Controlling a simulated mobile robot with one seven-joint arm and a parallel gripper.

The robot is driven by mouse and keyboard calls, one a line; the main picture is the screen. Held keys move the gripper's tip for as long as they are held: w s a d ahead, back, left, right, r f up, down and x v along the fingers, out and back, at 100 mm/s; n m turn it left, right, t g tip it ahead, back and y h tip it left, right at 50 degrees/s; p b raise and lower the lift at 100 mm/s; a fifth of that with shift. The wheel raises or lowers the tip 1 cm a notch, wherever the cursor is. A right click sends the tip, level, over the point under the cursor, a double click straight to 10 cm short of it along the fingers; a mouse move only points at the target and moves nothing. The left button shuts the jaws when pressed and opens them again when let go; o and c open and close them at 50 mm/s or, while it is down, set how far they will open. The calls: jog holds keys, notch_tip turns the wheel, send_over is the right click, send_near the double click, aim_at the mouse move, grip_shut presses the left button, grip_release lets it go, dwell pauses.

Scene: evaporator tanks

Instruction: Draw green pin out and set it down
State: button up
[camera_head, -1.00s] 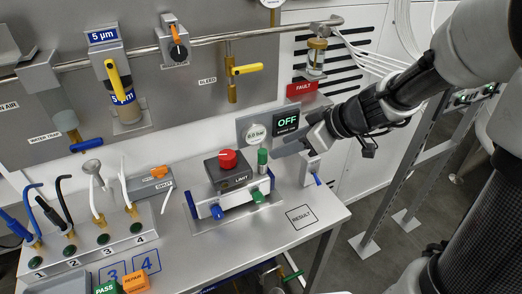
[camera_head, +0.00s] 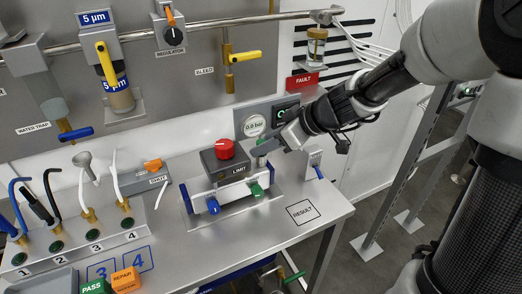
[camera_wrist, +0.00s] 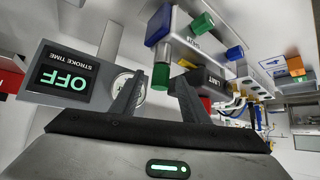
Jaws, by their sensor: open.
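The green pin (camera_wrist: 160,76) stands beside the black LIMIT box with the red button. In the wrist view it shows between and just beyond the tips of my gripper (camera_wrist: 158,84). In the head view my gripper (camera_head: 262,149) is at the pin's place and mostly hides it. The jaws are open, one finger on each side of the pin in the wrist picture. I cannot tell whether either finger touches it.
A square marked RESULT (camera_head: 303,213) lies bare on the bench to the right. A small stand with a blue lever (camera_head: 319,172) is right of the fixture. The OFF display (camera_wrist: 68,78) and a gauge (camera_head: 254,125) are close behind my gripper.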

grip_shut()
jog(key=shift+r+p, duration=0.55)
jog(key=shift+r, duration=1.25)
jog(key=shift+r+p, duration=1.05)
jog(key=shift+r, duration=1.95)
jog(key=shift+r, duration=0.1)
